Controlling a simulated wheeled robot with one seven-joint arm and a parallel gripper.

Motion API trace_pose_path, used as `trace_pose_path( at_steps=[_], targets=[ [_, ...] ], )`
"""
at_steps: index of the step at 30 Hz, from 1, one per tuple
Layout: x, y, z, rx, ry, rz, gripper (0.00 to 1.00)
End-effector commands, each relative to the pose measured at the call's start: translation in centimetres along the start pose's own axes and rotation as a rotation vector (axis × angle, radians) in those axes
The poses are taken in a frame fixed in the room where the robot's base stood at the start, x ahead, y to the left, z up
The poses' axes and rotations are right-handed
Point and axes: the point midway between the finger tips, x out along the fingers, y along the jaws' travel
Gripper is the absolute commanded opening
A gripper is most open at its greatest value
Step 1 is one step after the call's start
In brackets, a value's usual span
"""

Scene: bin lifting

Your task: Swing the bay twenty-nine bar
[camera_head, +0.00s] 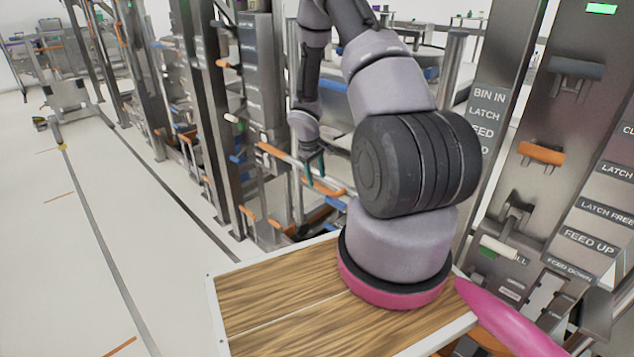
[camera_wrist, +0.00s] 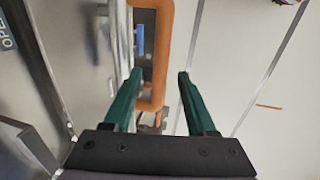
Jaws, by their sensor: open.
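An orange bar (camera_wrist: 166,45) shaped like a loop shows in the wrist view, ahead of my gripper (camera_wrist: 158,74). My gripper's two green fingers are spread. The bar's long side lies between the fingertips in the picture, and its rounded lower end is nearer the left finger. I cannot tell whether a finger touches it. In the head view, my gripper (camera_head: 315,170) hangs beside an orange bar (camera_head: 325,188) on the rack row. No bay number can be read in either view.
More orange handles stick out along the rack row, including one (camera_head: 272,150) left of my gripper. A labelled panel (camera_head: 590,215) with levers stands at the right. A wood-topped surface (camera_head: 275,305) lies in front. The pale floor (camera_head: 60,260) at the left is mostly clear.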

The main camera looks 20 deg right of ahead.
Motion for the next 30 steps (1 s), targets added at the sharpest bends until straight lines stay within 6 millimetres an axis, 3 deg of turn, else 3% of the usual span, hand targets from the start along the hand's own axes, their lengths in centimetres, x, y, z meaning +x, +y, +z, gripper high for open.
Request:
trace_pose_path(
  at_steps=[6, 16, 17, 21, 30],
  targets=[
    [2.3, 0.0, 0.0, 0.000, 0.000, 0.000, 0.57],
    [2.6, 0.0, 0.0, 0.001, 0.001, 0.000, 0.57],
    [2.6, 0.0, 0.0, 0.001, 0.001, 0.000, 0.49],
    [2.6, 0.0, 0.0, 0.001, 0.001, 0.000, 0.00],
    [2.6, 0.0, 0.0, 0.001, 0.001, 0.000, 0.00]
  ],
)
